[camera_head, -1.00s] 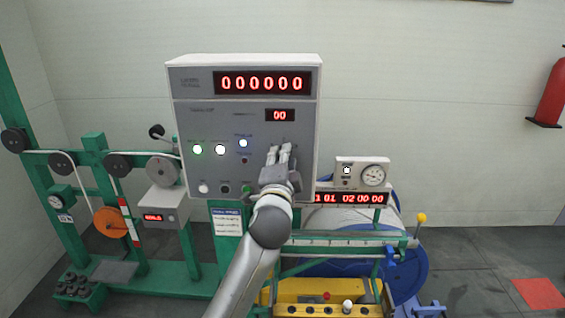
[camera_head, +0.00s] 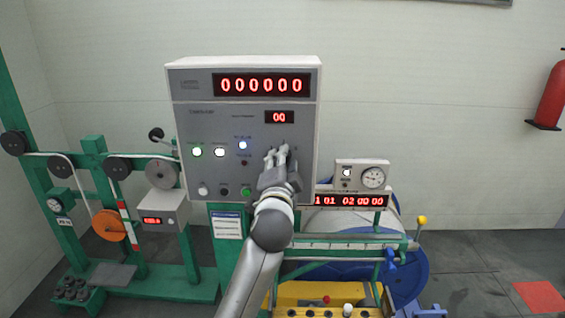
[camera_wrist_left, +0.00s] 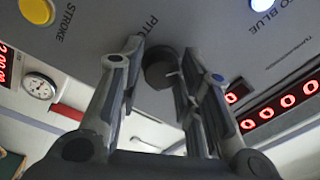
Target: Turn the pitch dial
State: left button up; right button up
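The grey control cabinet (camera_head: 245,135) stands at the middle of the head view. My left gripper (camera_head: 277,154) is at the lower right of its front face and hides the pitch dial there. In the left wrist view the dark round pitch dial (camera_wrist_left: 160,70) is beside the printed word PITCH. My left gripper's fingers (camera_wrist_left: 160,58) are spread, one on each side of the dial. The right finger looks very close to it; contact cannot be told. The small red display (camera_head: 280,117) above reads 00. My right gripper is not in view.
Lit buttons (camera_head: 219,152) are left of the gripper on the panel, with a green button (camera_head: 246,191) just below. A gauge box (camera_head: 362,174) and a red counter (camera_head: 351,200) stand to the right. Green frame with pulleys (camera_head: 103,170) is at left.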

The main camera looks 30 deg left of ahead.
pick_arm(q)
jog(key=shift+o, duration=1.3)
jog(key=v, duration=1.2)
jog(key=shift+f, duration=0.1)
